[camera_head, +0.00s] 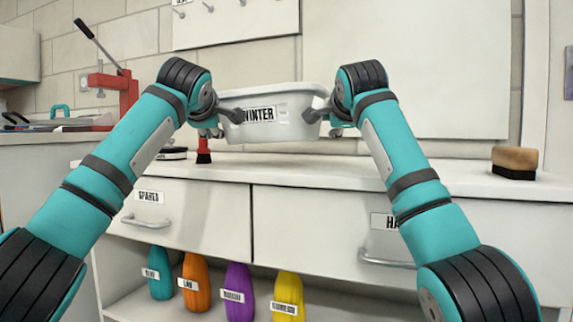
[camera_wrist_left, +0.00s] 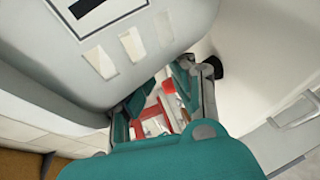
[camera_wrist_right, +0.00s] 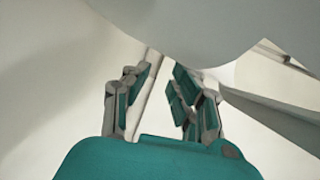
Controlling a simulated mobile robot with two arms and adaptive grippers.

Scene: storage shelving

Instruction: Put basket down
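The white basket (camera_head: 283,121) with a black-and-white WINTER label is level, over the back of the counter (camera_head: 330,172). I cannot tell whether its underside touches anything. My left gripper (camera_head: 222,124) is at its left end and my right gripper (camera_head: 325,122) at its right end, each with a finger overlapping the front face. In the left wrist view, the basket wall (camera_wrist_left: 150,62) is close above the parted fingers, with background showing between them. In the right wrist view, the basket (camera_wrist_right: 190,25) is above the fingers, which also stand apart. Exact finger contact is hidden.
A brush with a wooden top (camera_head: 514,160) stands at the counter's right. A red-handled item (camera_head: 204,150) stands below my left gripper. A red press (camera_head: 115,97) is at the far left. The counter's middle is clear.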

